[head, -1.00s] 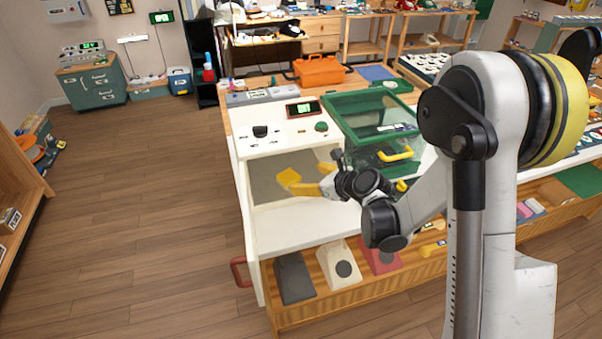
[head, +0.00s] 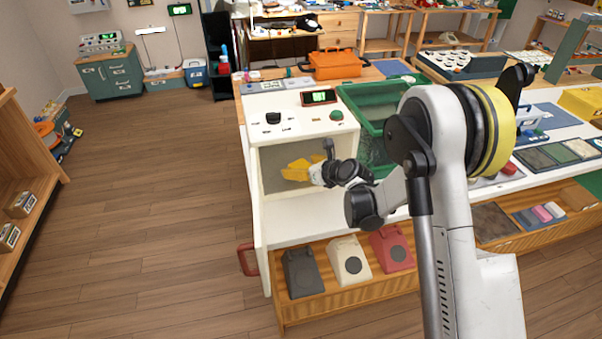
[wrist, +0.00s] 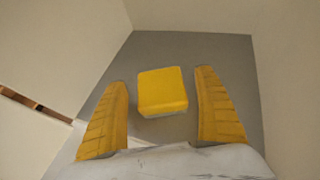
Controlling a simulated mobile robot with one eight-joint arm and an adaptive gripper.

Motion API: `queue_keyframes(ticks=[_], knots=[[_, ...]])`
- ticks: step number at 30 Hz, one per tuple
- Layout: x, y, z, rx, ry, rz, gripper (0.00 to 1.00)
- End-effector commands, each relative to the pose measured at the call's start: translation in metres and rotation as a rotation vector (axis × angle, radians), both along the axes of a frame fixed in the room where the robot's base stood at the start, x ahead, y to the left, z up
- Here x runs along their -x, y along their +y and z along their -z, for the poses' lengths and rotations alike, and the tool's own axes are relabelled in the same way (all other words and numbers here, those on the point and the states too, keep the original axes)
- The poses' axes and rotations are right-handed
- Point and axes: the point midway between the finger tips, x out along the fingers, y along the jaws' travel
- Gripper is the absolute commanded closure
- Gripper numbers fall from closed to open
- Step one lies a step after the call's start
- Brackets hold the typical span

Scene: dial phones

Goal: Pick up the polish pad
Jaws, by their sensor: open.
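A yellow block with a pale lower edge, which looks like the polish pad (wrist: 162,90), rests on the grey floor of a white box-like compartment. In the wrist view it lies between the two yellow fingers of my gripper (wrist: 162,78), with a visible gap on each side. My gripper is open and not touching it. In the head view my gripper (head: 296,170) reaches into the open front of the white cabinet (head: 262,218). There I cannot clearly tell the pad from the yellow fingers.
The compartment's pale walls (wrist: 195,14) stand close around my gripper. A control panel with a dark knob (head: 273,117) and a green button (head: 336,115) is above. A green bin (head: 368,100) is to the right. Several phone shells (head: 348,262) sit on the shelf below.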

Motion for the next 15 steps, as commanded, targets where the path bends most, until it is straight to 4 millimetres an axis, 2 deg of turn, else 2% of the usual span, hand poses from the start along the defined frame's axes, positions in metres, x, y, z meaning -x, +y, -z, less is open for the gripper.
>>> queue_keyframes(ticks=[6, 11, 12, 15], knots=[[-0.0011, 0.0007, -0.0001, 0.000, 0.000, 0.000, 0.21], [-0.0010, 0.0006, 0.0000, 0.000, 0.000, 0.000, 0.70], [-0.0010, 0.0006, 0.0000, 0.000, 0.000, 0.000, 0.76], [-0.0009, 0.0006, -0.0001, 0.000, 0.000, 0.000, 0.81]])
